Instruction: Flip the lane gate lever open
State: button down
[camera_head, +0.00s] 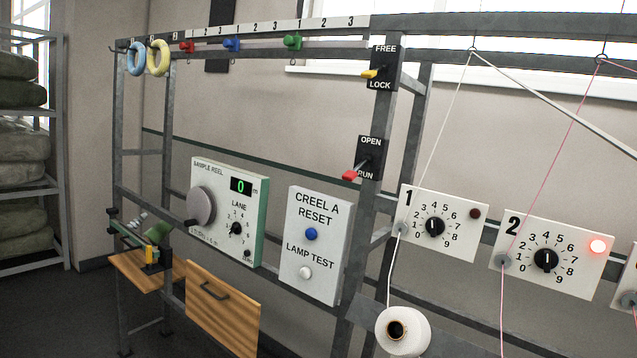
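A black switch plate (369,150) marked OPEN at the top and RUN at the bottom is fixed to a grey upright post. Its lever with a red tip (350,175) points down and to the left, with the tip beside the word RUN. Above it on the same post is another black plate (384,55) marked FREE and LOCK, with a yellow-tipped lever (370,73) near LOCK. Neither plate carries the words lane gate. My gripper is not in view.
A sample reel panel (255,215) and a creel reset panel (320,260) stand left of the post. Numbered dial panels (470,245) with thread lines and a white cone (417,330) are to the right. A wooden drawer (215,315) is lower left.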

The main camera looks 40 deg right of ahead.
aim_at(349, 175)
jog(key=z, duration=0.45)
jog(key=i, duration=1.1)
jog(key=z, duration=0.7)
